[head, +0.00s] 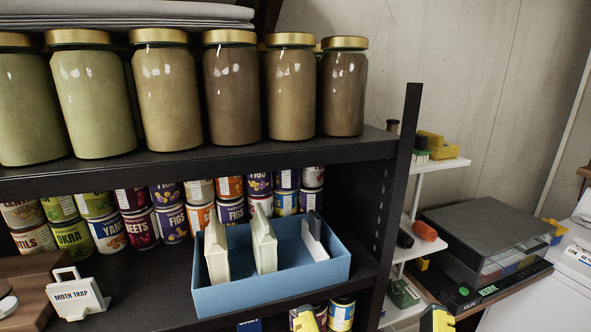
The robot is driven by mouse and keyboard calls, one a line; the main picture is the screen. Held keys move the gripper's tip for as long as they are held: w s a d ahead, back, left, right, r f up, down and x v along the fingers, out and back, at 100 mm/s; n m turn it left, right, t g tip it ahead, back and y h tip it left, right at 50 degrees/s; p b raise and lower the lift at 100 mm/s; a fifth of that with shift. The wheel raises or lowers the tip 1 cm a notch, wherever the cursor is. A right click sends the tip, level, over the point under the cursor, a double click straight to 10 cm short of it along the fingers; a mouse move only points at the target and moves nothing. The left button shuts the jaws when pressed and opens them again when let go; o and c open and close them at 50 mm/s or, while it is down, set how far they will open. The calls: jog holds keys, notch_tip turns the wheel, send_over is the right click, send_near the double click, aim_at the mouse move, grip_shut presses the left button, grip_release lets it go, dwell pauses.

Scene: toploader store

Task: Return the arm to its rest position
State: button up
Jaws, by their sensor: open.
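My gripper (374,320) shows only as two yellow fingertips at the bottom edge of the head view. The tips are wide apart, so it is open, and no object shows between them. The rest of the gripper and the arm is out of view. The fingertips appear below and in front of the shelf, lower in the picture than the blue bin (272,287). The bin stands on the middle shelf with two upright cream cartons (217,250) and a white piece (315,240) at its right end.
Large gold-lidded jars (157,95) line the top shelf (200,160). Stacked cans (108,233) stand behind the bin. A moth trap (78,296) sits at left. The shelf's dark right post (402,180) is near the right fingertip.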

notch_tip(320, 180, up, 24)
jog(key=p, duration=2.1)
jog(key=shift+d, duration=0.1)
